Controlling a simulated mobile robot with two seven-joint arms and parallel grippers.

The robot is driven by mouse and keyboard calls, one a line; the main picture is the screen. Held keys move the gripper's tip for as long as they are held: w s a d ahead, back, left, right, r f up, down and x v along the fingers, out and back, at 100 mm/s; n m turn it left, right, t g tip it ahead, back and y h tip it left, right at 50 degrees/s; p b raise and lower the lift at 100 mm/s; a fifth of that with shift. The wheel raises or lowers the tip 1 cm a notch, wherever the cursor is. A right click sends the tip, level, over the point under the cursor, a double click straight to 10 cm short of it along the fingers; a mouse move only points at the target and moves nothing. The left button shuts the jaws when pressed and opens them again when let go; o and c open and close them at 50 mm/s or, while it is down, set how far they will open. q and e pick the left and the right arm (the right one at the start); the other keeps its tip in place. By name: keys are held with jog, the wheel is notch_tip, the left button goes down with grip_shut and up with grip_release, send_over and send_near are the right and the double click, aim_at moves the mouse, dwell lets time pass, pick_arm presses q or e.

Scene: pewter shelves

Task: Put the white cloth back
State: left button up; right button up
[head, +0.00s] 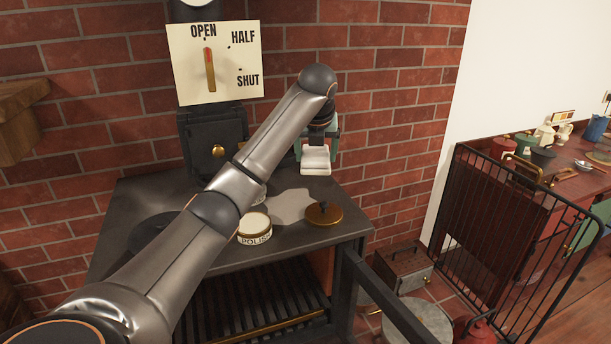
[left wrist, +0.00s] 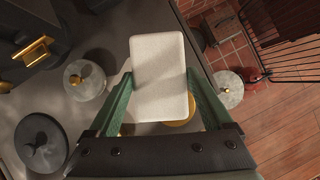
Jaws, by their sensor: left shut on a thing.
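The white cloth (head: 315,160) is a folded, pale pad held in the air above the right part of the dark stove top (head: 330,232). My left gripper (head: 318,146), with green fingers, is shut on it. In the left wrist view the cloth (left wrist: 160,75) sits between the two green fingers of the gripper (left wrist: 160,90) and hides part of the stove top below. My right gripper is in neither view.
A polish tin (head: 254,229), a pale grey patch (head: 290,204) and a brass lid (head: 324,213) are on the stove top. A dark round lid (head: 153,232) is at left. A metal box (head: 403,266) and black railing (head: 520,235) stand to the right.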

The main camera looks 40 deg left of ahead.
aim_at(305, 149)
pick_arm(q)
jog(key=w+a, duration=0.1)
jog(key=w+a+f, duration=0.1)
jog(key=a, duration=0.1)
jog(key=shift+f+p, duration=0.15)
jog(key=shift+p, duration=0.2)
jog(key=w+a+f, duration=0.1)
jog(key=f, duration=0.1)
jog(key=a+f, duration=0.1)
jog(key=f, duration=0.1)
jog(key=w+a+f, duration=0.1)
jog(key=a, duration=0.1)
jog(key=shift+w+a+f+p, duration=0.1)
jog(key=shift+w+f+p, duration=0.25)
jog(key=shift+f, duration=0.05)
jog(key=shift+a+f, duration=0.25)
jog(key=shift+f, duration=0.05)
jog(key=shift+f+p, duration=0.35)
jog(key=shift+f, duration=1.15)
jog(key=o, duration=1)
jog(key=shift+f, duration=0.1)
jog(key=b+v, duration=0.1)
jog(key=v, duration=1.1)
jog(key=shift+d, duration=0.1)
